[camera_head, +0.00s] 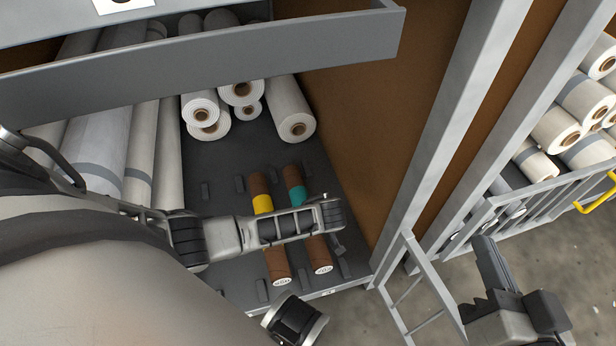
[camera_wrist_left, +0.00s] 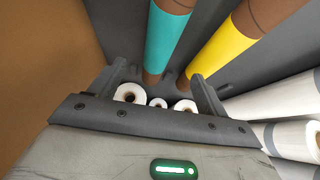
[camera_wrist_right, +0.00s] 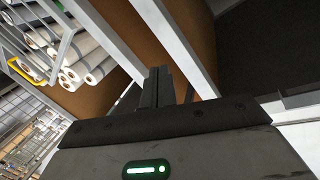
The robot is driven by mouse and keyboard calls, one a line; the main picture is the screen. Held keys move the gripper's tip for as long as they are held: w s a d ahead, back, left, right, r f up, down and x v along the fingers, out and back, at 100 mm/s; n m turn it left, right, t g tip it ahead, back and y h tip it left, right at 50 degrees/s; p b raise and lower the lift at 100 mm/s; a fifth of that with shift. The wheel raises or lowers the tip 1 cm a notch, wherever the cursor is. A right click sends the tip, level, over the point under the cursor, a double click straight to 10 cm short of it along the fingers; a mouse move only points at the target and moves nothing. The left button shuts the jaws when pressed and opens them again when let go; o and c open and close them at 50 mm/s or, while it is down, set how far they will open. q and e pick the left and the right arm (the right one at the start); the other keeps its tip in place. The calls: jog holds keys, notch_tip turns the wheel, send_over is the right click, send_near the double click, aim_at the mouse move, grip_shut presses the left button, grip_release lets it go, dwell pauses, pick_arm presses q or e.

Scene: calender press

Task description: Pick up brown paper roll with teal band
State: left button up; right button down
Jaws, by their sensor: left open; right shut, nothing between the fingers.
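The brown paper roll with teal band (camera_head: 296,191) lies on the dark shelf floor, right of a brown roll with a yellow band (camera_head: 262,204). My left arm crosses over both and hides their middles; the left gripper cannot be made out clearly in the head view. In the left wrist view, the left gripper (camera_wrist_left: 158,76) is open, with no roll between its fingers. The teal-banded roll (camera_wrist_left: 168,40) is at the top there, beyond the fingers. My right gripper (camera_head: 492,268) is shut and empty, outside the shelf at lower right; its fingers also show in the right wrist view (camera_wrist_right: 160,78).
A grey drawer front (camera_head: 210,62) juts out above the shelf. White rolls (camera_head: 205,110) lie at its back and left. A brown side panel (camera_head: 370,120) and grey posts bound it on the right. A grey ladder-like frame (camera_head: 408,285) stands near my right gripper.

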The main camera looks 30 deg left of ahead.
pick_arm(q)
jog(key=b+x, duration=0.2)
jog(key=x, duration=0.2)
jog(key=shift+s+f, duration=0.1)
jog(key=shift+f, duration=0.25)
jog(key=shift+w+a+f+b, duration=0.3)
jog(key=shift+a+f+b, duration=0.05)
jog(key=shift+f+b, duration=0.15)
jog(key=shift+w+a+f+b, duration=0.2)
jog(key=shift+a+f+b, duration=0.05)
jog(key=shift+f+b, duration=0.25)
jog(key=b+x, duration=0.3)
jog(key=x, duration=0.1)
jog(key=shift+f, duration=0.15)
jog(key=shift+w, duration=0.1)
jog(key=c, duration=1.4)
pick_arm(e)
notch_tip(320, 180, up, 11)
jog(key=n+t+y, duration=0.4)
jog(key=n+y, duration=0.4)
jog(key=n, duration=0.2)
jog(key=shift+w+d+r+n+t, duration=0.2)
jog(key=shift+w+n+t, duration=0.1)
jog(key=shift+t, duration=0.1)
